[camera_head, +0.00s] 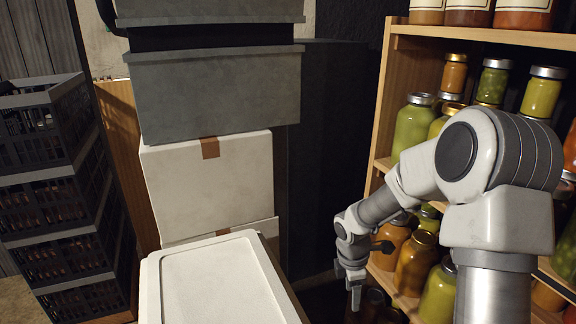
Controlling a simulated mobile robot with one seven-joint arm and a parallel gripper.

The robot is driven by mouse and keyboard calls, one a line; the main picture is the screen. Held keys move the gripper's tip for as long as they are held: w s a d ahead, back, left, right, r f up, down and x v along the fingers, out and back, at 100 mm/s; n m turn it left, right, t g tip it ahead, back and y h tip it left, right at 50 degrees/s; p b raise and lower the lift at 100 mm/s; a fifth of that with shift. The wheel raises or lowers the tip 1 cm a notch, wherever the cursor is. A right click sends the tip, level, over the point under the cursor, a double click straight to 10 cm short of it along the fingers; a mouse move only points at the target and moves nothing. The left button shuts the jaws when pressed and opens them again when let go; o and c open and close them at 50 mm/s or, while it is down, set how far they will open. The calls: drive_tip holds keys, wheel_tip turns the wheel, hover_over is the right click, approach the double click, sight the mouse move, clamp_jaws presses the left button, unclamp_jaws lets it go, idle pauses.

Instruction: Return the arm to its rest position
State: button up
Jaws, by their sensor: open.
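My arm rises at the right of the picture, bends at a large white and grey joint, and reaches down and to the left in front of the jar shelf (377,150). My gripper (354,300) hangs at the end, low and just left of the shelf's front edge, pointing down. Its jaws are small and dark here; they are open and I see nothing held between them. The arm hides part of the middle and lower shelves.
Several jars of green, yellow and orange preserves, such as a green jar (411,125), fill the shelves. A white lidded box (215,290) stands front centre. A taped carton (205,185) and grey bins (215,95) stack behind it. Black crates (45,190) stand left.

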drive_tip(key=s+d+r+m+t+p, duration=0.1)
drive_tip(key=s+r+m, duration=0.1)
drive_tip(key=r, duration=0.4)
drive_tip(key=s+r+m+p, duration=0.1)
drive_tip(key=s+r+m, duration=0.15)
drive_tip(key=r, duration=0.45)
drive_tip(key=s+a+r+m+t+p, duration=0.1)
drive_tip(key=s+r+m+t+p, duration=0.1)
drive_tip(key=s+r+m, duration=0.5)
drive_tip(key=s+a+r+m+t+y+p, duration=0.1)
drive_tip(key=s+r+m+p, duration=0.3)
drive_tip(key=s+r+m, duration=0.3)
drive_tip(key=s+r, duration=0.4)
drive_tip(key=r, duration=0.2)
drive_tip(key=shift+a+r+t, duration=0.35)
drive_tip(key=shift+a+t, duration=0.05)
drive_tip(key=shift+s+a, duration=0.1)
drive_tip(key=shift+s, duration=0.1)
drive_tip(key=shift+c, duration=0.8)
drive_tip(key=shift+a, duration=0.1)
